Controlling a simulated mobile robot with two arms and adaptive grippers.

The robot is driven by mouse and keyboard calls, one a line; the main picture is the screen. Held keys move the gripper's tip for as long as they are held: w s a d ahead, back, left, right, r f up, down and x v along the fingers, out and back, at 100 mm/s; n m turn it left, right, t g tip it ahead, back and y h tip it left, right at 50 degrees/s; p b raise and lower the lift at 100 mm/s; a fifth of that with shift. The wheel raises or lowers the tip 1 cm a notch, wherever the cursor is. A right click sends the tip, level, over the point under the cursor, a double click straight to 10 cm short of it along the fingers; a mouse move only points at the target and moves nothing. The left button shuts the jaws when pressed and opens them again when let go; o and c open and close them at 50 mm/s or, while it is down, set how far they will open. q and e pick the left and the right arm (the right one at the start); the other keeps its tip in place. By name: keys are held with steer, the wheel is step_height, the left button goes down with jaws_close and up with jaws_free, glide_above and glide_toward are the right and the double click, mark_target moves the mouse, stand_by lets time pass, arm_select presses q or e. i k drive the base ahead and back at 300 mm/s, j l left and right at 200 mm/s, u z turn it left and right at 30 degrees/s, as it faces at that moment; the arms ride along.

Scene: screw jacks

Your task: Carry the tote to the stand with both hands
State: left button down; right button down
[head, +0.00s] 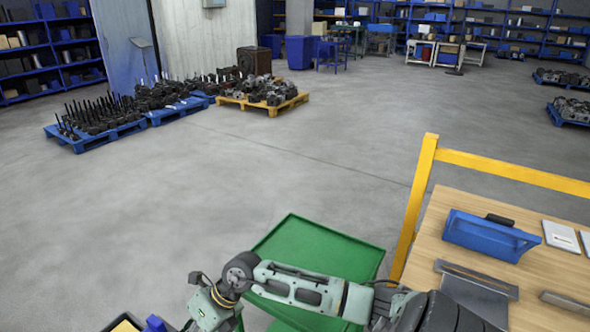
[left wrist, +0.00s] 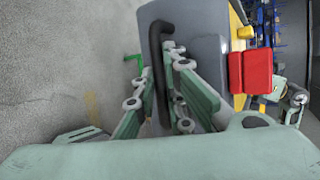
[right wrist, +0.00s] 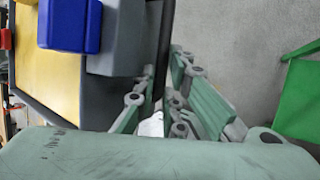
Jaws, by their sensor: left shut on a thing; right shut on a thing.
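The tote (head: 126,325) shows only as a corner at the bottom edge of the head view, with a yellow inside and a blue block. The left wrist view shows its grey wall (left wrist: 205,55) and a black handle (left wrist: 157,45). My left gripper (left wrist: 160,72) is shut on that handle. My right gripper (right wrist: 163,72) is shut on the other dark handle (right wrist: 166,35); its wrist also shows at the bottom of the head view (head: 210,308). A green stand (head: 320,245) with a flat top is just beyond my right arm, which covers part of it.
The tote holds a red block (left wrist: 250,70) and a blue block (right wrist: 70,25). A wooden workbench (head: 440,230) with a yellow rail (head: 510,170) and a blue tool carrier (head: 488,236) stands at the right. Loaded pallets (head: 262,95) are farther back. The floor to the left is clear.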

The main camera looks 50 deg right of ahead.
mark_target(308, 267)
steer(key=i+j+z, duration=0.1)
steer(key=i+z, duration=0.25)
steer(key=i, duration=0.55)
steer(key=i+z, duration=0.8)
steer(key=z, duration=0.15)
steer(key=i+z, duration=0.15)
steer(key=z, duration=0.3)
steer(key=i+z, duration=0.1)
steer(key=z, duration=1.15)
